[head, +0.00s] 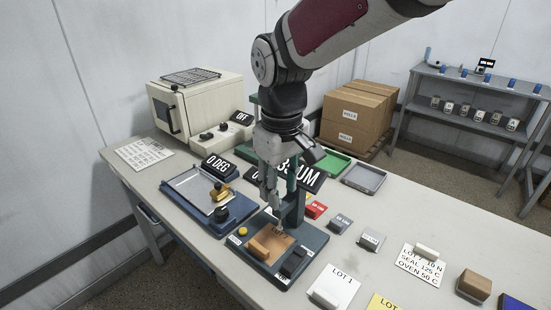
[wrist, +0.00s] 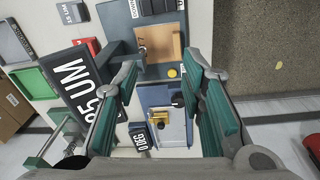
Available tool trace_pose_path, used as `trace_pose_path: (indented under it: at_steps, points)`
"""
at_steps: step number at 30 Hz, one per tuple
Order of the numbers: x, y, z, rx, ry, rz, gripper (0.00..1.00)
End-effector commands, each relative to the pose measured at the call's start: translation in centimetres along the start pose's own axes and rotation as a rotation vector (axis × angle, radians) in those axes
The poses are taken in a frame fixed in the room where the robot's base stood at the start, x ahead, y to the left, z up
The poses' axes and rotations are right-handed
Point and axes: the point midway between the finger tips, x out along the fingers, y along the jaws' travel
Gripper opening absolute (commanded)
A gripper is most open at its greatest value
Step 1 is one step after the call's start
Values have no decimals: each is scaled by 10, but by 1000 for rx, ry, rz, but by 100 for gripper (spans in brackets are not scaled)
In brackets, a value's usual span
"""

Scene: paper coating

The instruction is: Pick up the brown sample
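The brown sample (head: 264,246), a tan-brown plate with a raised block on it, lies on a dark blue base at the front of the table. It also shows in the wrist view (wrist: 173,46), at the top middle beyond my fingertips. My gripper (head: 276,224) points down over the far edge of this sample in the head view. In the wrist view my gripper (wrist: 163,72) has its two green-padded fingers wide apart, with nothing held between them. The exact height gap to the sample is hard to tell.
A dark block (head: 293,262) and yellow button (head: 243,231) flank the sample. A blue coating bed (head: 183,205) lies left. Another brown block (head: 474,285) sits far right. A large display (wrist: 76,83) is close by.

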Motion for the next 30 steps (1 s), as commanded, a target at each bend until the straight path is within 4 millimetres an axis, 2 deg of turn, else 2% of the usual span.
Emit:
trace_pose_path:
  at_steps: [1, 3, 9, 14, 24, 30]
  points:
    - [18, -7, -14, -37, -18, -16, 37]
    - [34, -15, -28, -76, -33, -32, 37]
    - [60, -30, -49, -142, -57, -60, 37]
    - [74, -34, -50, -152, -64, -65, 37]
    - [133, -36, -46, -151, -64, -65, 37]
    - [149, -37, -44, -150, -62, -64, 37]
